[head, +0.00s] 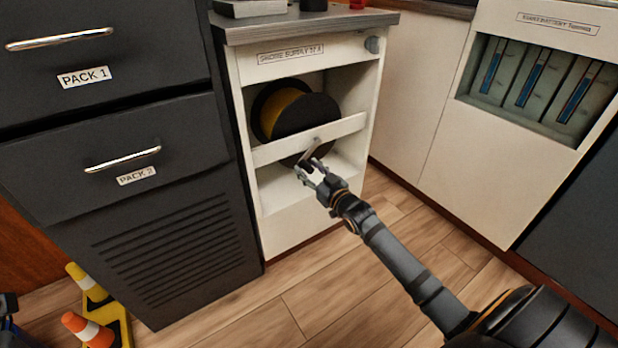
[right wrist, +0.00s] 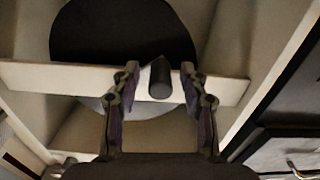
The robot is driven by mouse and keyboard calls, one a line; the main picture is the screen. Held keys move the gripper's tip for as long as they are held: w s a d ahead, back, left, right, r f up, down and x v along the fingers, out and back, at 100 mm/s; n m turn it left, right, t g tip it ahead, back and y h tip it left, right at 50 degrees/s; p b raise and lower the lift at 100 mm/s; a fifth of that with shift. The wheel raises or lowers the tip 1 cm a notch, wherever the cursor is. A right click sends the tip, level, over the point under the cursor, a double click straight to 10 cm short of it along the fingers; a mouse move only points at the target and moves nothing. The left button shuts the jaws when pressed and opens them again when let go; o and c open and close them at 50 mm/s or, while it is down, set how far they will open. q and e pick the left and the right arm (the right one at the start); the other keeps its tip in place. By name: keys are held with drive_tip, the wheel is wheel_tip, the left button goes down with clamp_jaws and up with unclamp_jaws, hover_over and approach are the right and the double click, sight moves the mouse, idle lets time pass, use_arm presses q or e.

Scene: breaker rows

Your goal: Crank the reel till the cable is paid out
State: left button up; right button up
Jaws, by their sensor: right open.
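The reel (head: 305,114) has black round flanges and yellow cable (head: 280,112) wound on it, and sits in the open bay of a white cabinet. In the right wrist view its dark disc (right wrist: 120,35) is behind a pale crossbar. A crank handle (head: 311,149) stands out in front of the crossbar; it also shows as a dark grip (right wrist: 160,80) in the right wrist view. My right gripper (head: 309,172) is open, with its fingertips on either side of the handle and gaps visible. A dark part at the lower left edge seems to be my left gripper (head: 8,305), mostly cut off.
The pale crossbar (head: 345,129) runs across the bay below the reel. Dark drawers with metal handles (head: 123,159) stand on the left. A white panel with blue-striped units (head: 535,78) is at right.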

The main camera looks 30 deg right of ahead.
drive_tip(key=shift+w, duration=0.1)
clamp_jaws()
drive_tip(key=shift+f, duration=0.1)
idle(0.6)
